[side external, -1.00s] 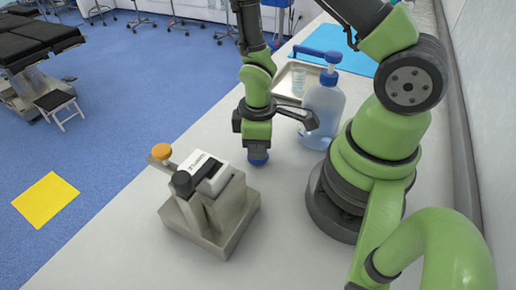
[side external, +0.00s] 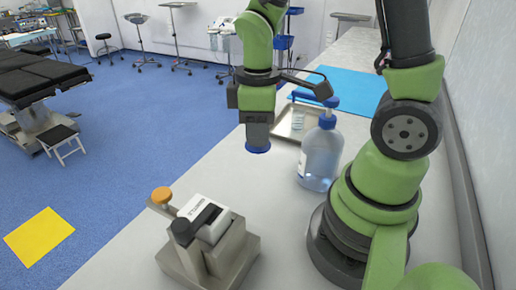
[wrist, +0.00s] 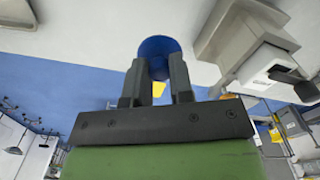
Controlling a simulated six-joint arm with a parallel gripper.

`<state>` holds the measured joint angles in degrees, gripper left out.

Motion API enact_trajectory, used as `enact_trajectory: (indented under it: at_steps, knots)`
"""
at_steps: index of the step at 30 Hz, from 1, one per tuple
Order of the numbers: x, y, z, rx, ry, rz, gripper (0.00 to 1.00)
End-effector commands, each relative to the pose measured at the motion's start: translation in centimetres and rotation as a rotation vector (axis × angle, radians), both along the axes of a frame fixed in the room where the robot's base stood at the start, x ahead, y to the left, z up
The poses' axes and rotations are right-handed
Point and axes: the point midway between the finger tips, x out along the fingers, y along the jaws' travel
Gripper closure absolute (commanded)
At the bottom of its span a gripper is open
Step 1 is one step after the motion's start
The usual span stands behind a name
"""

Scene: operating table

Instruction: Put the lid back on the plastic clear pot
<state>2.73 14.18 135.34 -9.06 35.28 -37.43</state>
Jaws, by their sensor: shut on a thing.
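The blue round lid (side external: 258,150) is held under my gripper (side external: 258,138) in the side view, raised above the white counter. In the wrist view the lid (wrist: 159,46) sits at the fingertips of my gripper (wrist: 157,72), which are shut on it. A small clear pot (side external: 298,121) stands in the metal tray, behind and to the right of my gripper and apart from it. The pot is partly hidden by the bottle and its details are too small to tell.
A clear pump bottle (side external: 320,158) with a blue top stands between my gripper and my base. The metal tray (side external: 283,130) lies behind it, beside a blue mat (side external: 350,88). A metal device (side external: 208,247) stands at the front. The counter between is clear.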

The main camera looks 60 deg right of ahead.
Motion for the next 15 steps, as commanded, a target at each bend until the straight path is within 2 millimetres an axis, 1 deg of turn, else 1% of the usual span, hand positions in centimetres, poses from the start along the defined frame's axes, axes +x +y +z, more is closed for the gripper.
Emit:
enact_trajectory:
  at_steps: [1, 6, 11, 15]
  knots:
    - [0.1, 0.0, 0.9, -0.001, -0.008, 0.0, 1.0]
    - [0.1, 0.0, 3.3, 0.0, -0.007, 0.0, 1.0]
    - [2.2, -2.2, 3.4, -0.002, 0.001, -0.109, 1.0]
    - [4.0, -4.7, 3.6, -0.003, 0.003, -0.216, 1.0]
